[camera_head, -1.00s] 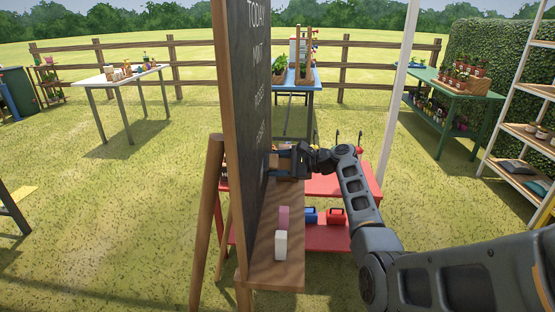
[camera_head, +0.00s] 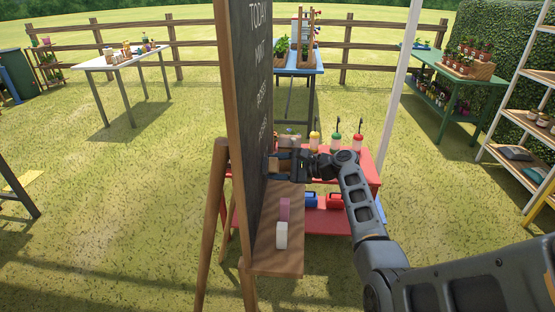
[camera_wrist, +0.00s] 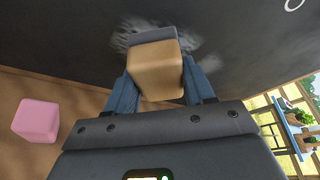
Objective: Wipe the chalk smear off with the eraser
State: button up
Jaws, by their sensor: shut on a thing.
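The dark chalkboard (camera_head: 249,120) with a wooden frame stands on edge to the head view. My gripper (camera_head: 276,162) is at its face, above the wooden ledge. In the wrist view my gripper (camera_wrist: 160,85) is shut on the eraser (camera_wrist: 157,72), a tan block with a grey pad. The pad faces the board and looks to be at or very near it; contact is hard to tell. The pale chalk smear (camera_wrist: 128,40) shows around the pad, mostly to its left, with fainter traces at right. The part behind the eraser is hidden.
A pink block (camera_head: 284,209) and a white block (camera_head: 281,235) lie on the ledge (camera_head: 265,262). The pink block also shows in the wrist view (camera_wrist: 36,121). A red table (camera_head: 368,170) with bottles stands behind my arm. Open grass lies at left.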

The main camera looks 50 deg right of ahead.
aim_at(277, 172)
jog(key=shift+s+a+p, duration=0.25)
jog(key=shift+a+p, duration=0.05)
jog(key=shift+a, duration=0.35)
jog(key=shift+s+a+r+p, duration=0.15)
jog(key=shift+s+a+p, duration=0.25)
jog(key=shift+a+p, duration=0.35)
jog(key=shift+s+a, duration=0.55)
jog(key=shift+a, duration=0.2)
jog(key=shift+d+r, duration=0.1)
jog(key=shift+r, duration=0.15)
jog(key=shift+w+d+f+b, duration=0.1)
jog(key=shift+w+d+b, duration=1.15)
jog(key=shift+d, duration=0.65)
jog(key=shift+w+d+b, duration=1.05)
jog(key=shift+d+b, duration=0.45)
jog(key=shift+d, duration=0.4)
jog(key=shift+w+d+f+b, duration=0.1)
jog(key=shift+w+d+b, duration=1.15)
jog(key=shift+d, duration=0.65)
jog(key=shift+w+d+r+b, duration=0.1)
jog(key=shift+d+r+b, duration=0.2)
jog(key=shift+d, duration=0.1)
